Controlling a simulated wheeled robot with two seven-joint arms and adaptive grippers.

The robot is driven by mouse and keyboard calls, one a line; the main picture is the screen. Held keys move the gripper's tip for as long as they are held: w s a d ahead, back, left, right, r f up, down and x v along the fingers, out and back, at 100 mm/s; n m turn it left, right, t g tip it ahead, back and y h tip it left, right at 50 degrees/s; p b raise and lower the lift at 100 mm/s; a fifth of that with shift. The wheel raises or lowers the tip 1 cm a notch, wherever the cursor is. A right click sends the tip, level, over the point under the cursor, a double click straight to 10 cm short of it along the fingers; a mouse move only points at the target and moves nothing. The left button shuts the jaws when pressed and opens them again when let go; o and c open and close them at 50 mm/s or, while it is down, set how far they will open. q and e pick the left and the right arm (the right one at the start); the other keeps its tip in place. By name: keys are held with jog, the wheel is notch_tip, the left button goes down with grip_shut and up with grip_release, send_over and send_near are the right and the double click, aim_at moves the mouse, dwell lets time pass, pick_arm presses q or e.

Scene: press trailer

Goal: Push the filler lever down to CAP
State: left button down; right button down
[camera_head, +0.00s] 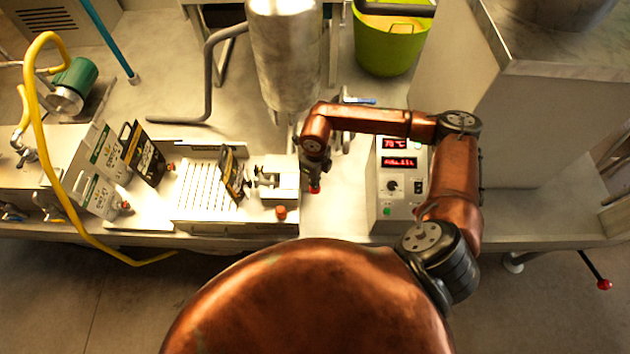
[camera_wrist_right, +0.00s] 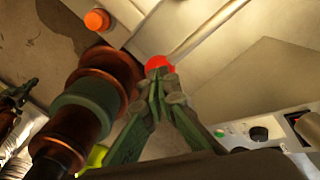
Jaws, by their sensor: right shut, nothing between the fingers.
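The filler lever shows as a red ball knob (camera_head: 314,189) beside the small white filler block. In the right wrist view the red knob (camera_wrist_right: 158,63) sits right at my fingertips; I cannot tell whether they touch it. The lever's rod is mostly hidden by my arm, and no CAP mark is readable. My right gripper (camera_head: 314,180) points down over the knob, mostly hidden behind its own wrist. In the wrist view its green-grey fingers (camera_wrist_right: 160,82) are closed together with nothing between them. My left gripper is not in view.
A control box (camera_head: 400,205) with red displays stands right. A steel cylinder (camera_head: 287,60) rises behind.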

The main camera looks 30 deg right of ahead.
jog(key=shift+w+d+f+b, duration=0.1)
jog(key=shift+w+f+b, duration=0.05)
jog(key=shift+f+b, duration=0.5)
jog(key=shift+w+d+f+b, duration=0.1)
jog(key=shift+w+f+b, duration=0.05)
jog(key=shift+f+b, duration=0.55)
jog(key=shift+w+d+f+b, duration=0.15)
jog(key=shift+f+b, duration=0.35)
jog(key=shift+f, duration=0.25)
jog(key=shift+a+r, duration=0.1)
jog(key=shift+r, duration=0.05)
jog(key=shift+r, duration=0.1)
jog(key=shift+r+p, duration=0.55)
jog(key=shift+r, duration=0.1)
notch_tip(320, 180, up, 9)
jog(key=p, duration=0.4)
jog(key=shift+f, duration=0.3)
